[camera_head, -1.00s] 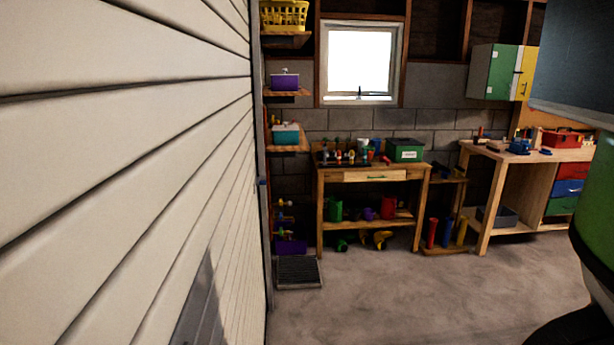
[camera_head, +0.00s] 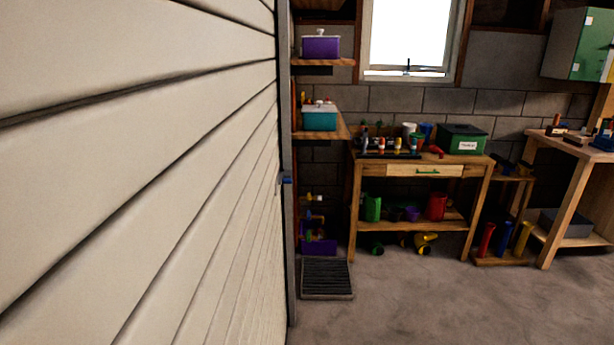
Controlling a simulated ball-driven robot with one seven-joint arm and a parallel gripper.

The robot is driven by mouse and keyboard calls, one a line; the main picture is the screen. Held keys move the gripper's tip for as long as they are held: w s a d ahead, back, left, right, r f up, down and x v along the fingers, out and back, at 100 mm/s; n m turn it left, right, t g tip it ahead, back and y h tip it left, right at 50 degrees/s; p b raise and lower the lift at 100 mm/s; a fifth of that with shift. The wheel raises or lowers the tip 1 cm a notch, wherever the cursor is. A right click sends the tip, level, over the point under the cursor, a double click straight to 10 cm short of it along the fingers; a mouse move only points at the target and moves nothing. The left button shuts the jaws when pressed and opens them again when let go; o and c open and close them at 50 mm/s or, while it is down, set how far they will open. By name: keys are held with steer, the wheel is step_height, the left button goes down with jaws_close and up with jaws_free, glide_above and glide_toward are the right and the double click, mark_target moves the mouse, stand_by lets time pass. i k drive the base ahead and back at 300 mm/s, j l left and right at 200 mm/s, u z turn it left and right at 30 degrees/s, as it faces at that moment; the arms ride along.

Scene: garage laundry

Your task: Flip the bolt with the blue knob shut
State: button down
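A small blue knob (camera_head: 287,180) shows at the edge of the pale slatted door or wall (camera_head: 140,150) on the left, about halfway up the grey upright frame (camera_head: 290,240). It is small and seen nearly edge-on, so I cannot tell the bolt's position. My gripper is not in view.
Shelves with a teal box (camera_head: 320,118) and a purple box (camera_head: 321,46) stand just beyond the frame. A wooden workbench (camera_head: 425,170) stands at the back, with another bench (camera_head: 560,145) to its right. A dark grate (camera_head: 326,278) lies on the floor. The concrete floor (camera_head: 440,305) in front is clear.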

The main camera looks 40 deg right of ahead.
mark_target(281, 180)
steer(key=l+z, duration=0.25)
steer(key=i+l+z, duration=0.2)
steer(key=l, duration=0.25)
steer(key=i+l+z, duration=0.2)
steer(key=i, duration=0.5)
steer(key=i+z, duration=0.2)
steer(key=i, duration=0.5)
